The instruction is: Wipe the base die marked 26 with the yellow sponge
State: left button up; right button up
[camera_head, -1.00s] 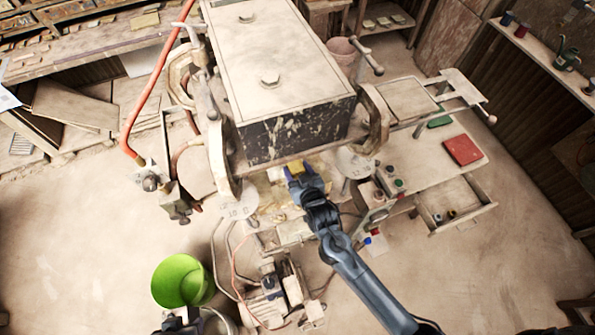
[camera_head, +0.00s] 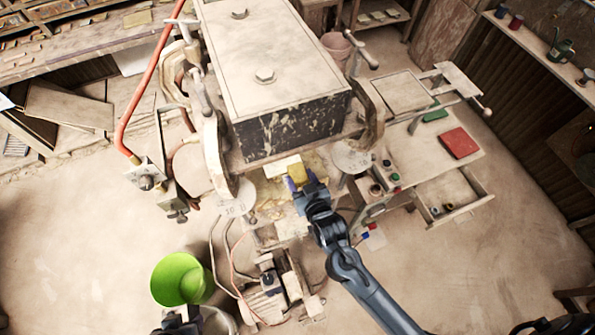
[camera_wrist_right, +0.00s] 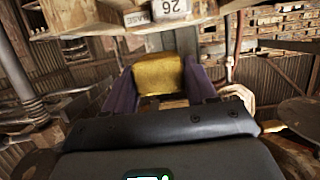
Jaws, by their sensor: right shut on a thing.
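The yellow sponge (camera_head: 298,174) is between the fingers of my right gripper (camera_head: 299,182), under the front edge of the big press block. The right wrist view shows the sponge (camera_wrist_right: 160,74) held between two purple fingers (camera_wrist_right: 161,88). The base die marked 26 (camera_wrist_right: 168,11) is at the top of that view, beyond the sponge, with a gap showing between them. In the head view a pale block lies just left of the sponge; its marking cannot be read. A dark part at the bottom left may be my left gripper; its fingers are not clear.
The heavy press block (camera_head: 275,70) stands over the work spot, with curved clamps at both sides. A green bucket (camera_head: 180,279) is at lower left. A side table with a red book (camera_head: 459,143) and open drawer is at right. Floor at lower right is clear.

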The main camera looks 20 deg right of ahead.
jog(key=s, duration=1.1)
jog(key=shift+s+a, duration=0.2)
jog(key=shift+s, duration=0.05)
jog(key=w+d+r, duration=0.4)
jog(key=w, duration=0.1)
jog(key=shift+w+y, duration=0.3)
jog(key=shift+w, duration=0.05)
